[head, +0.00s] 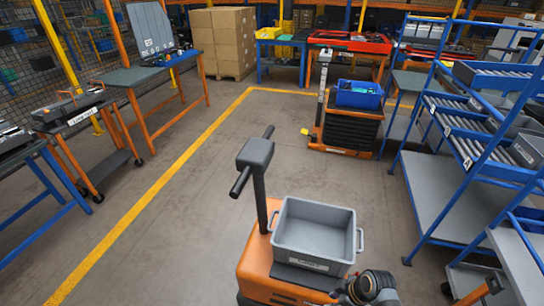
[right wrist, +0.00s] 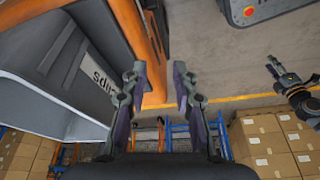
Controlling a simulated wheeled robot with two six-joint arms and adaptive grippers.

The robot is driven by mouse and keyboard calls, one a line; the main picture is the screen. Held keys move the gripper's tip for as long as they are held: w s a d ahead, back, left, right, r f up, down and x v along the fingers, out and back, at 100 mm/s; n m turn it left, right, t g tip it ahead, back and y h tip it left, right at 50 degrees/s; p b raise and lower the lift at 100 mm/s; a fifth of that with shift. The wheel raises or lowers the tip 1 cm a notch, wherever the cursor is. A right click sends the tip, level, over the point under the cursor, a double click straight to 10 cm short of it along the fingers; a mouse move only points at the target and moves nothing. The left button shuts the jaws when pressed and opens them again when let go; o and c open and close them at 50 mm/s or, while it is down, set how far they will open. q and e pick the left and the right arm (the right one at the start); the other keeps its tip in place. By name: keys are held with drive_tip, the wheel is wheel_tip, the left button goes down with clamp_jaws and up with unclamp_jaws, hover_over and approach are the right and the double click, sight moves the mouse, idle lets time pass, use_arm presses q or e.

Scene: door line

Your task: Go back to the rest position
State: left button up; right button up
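My right gripper (right wrist: 159,72) is open in the right wrist view, with nothing between its fingers. The wrist picture is upside down. The grey bin (right wrist: 72,95) with a white label fills its left side, next to the fingers and not between them. In the head view the bin (head: 313,232) sits upright on an orange cart (head: 254,268) with a dark post and handlebar. My right wrist shows at the bottom edge, by the bin's front right corner; its fingers are hidden there. My left gripper (right wrist: 274,68) shows small in the right wrist view, apart from the bin; its fingers are unclear.
A blue rack (head: 440,195) with grey shelves stands close on the right. Another orange cart (head: 345,136) with a blue bin stands ahead. Workbenches (head: 125,78) line the left. The floor (head: 165,235) left of the near cart is clear, crossed by a yellow line.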

drive_tip(key=s+d+f+m+h, duration=0.1)
drive_tip(key=s+d+f+m, duration=0.25)
drive_tip(key=f, duration=0.55)
drive_tip(key=s+d+f+m+h, duration=0.1)
drive_tip(key=s+d+f+m, duration=0.15)
drive_tip(key=s+f, duration=0.4)
use_arm(q)
drive_tip(key=shift+s, duration=0.6)
use_arm(e)
drive_tip(key=s+d+f+m+h, duration=0.1)
drive_tip(key=s+f+m, duration=0.1)
drive_tip(key=s+f, duration=0.4)
drive_tip(key=s+d+f+m+h, duration=0.1)
drive_tip(key=s+d+f+m, duration=0.1)
drive_tip(key=s+f, duration=0.5)
drive_tip(key=s+m, duration=0.1)
drive_tip(key=s, duration=0.4)
drive_tip(key=shift+s+f+g, duration=0.15)
drive_tip(key=shift+s+g, duration=0.05)
drive_tip(key=shift+g, duration=0.2)
